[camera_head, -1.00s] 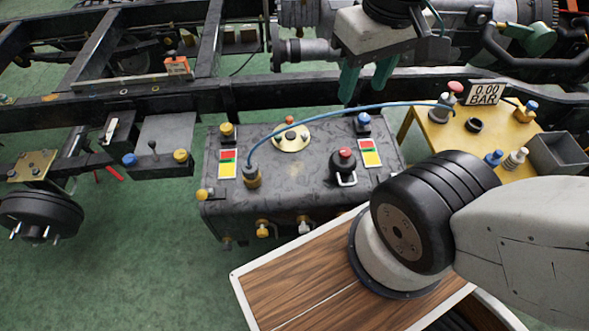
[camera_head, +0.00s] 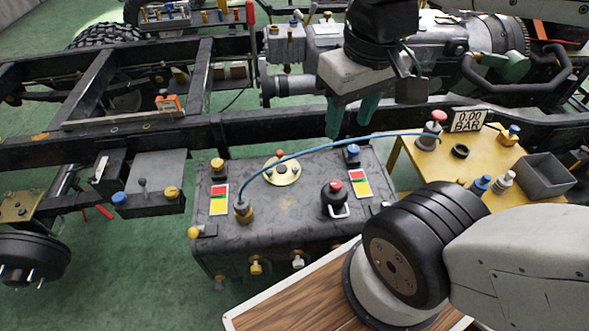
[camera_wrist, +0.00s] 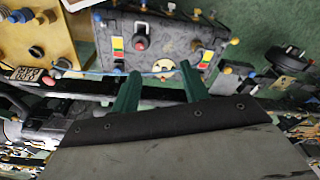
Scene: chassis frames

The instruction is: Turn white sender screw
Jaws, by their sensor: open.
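The sender (camera_head: 287,180) is a round cream plate on top of the dark grey tank (camera_head: 300,205). Small coloured screw heads stand on it, one of them reddish; I cannot make out which is white. My gripper (camera_head: 348,130) is open and empty, with green fingers pointing down, above and behind the tank's back edge, right of the sender in the head view. In the wrist view the sender (camera_wrist: 163,66) appears between the tips of my gripper (camera_wrist: 160,70), apart from them.
A black cap with a red top (camera_head: 335,198) stands right of the sender. The black chassis rail (camera_head: 210,140) runs behind. A yellow table (camera_head: 420,163) with parts is at right.

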